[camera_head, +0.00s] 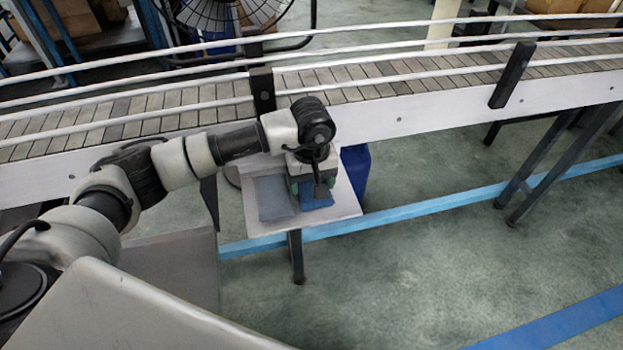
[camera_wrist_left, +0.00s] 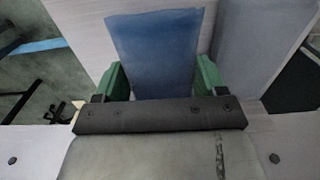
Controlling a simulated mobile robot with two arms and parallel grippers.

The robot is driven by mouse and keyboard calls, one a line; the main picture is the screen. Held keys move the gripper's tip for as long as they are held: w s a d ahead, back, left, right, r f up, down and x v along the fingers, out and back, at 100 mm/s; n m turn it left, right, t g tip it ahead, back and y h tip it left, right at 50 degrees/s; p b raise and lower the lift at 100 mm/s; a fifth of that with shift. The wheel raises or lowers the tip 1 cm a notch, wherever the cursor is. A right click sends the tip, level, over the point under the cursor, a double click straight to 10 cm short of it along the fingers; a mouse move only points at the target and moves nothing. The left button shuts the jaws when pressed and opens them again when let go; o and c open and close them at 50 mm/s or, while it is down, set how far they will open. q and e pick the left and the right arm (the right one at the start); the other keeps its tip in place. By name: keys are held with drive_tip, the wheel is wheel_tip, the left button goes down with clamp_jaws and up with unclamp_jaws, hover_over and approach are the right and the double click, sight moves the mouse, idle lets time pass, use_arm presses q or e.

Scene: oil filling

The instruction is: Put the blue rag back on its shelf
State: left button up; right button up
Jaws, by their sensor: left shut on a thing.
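The blue rag (camera_head: 317,201) is under my left gripper (camera_head: 312,186) at a small white shelf (camera_head: 343,202) beside the conveyor. In the left wrist view the blue rag (camera_wrist_left: 155,45) lies between the two green fingertips of my left gripper (camera_wrist_left: 162,76), which is shut on it. The rag looks flat and appears at or just above the shelf surface; I cannot tell whether it touches. Its near part is hidden by the gripper body. My right gripper is not in view.
A grey-blue cloth (camera_head: 272,198) lies on the shelf just left of the blue rag. The conveyor (camera_head: 380,85) with its rails runs behind the shelf. A blue container (camera_head: 356,172) stands behind the shelf at the right. The floor in front is clear.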

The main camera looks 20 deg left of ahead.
use_arm(q)
drive_tip(key=shift+f, duration=0.15)
drive_tip(key=o, duration=0.6)
wheel_tip(320, 180, up, 12)
drive_tip(key=shift+r+b, duration=0.25)
drive_tip(key=shift+b, duration=0.05)
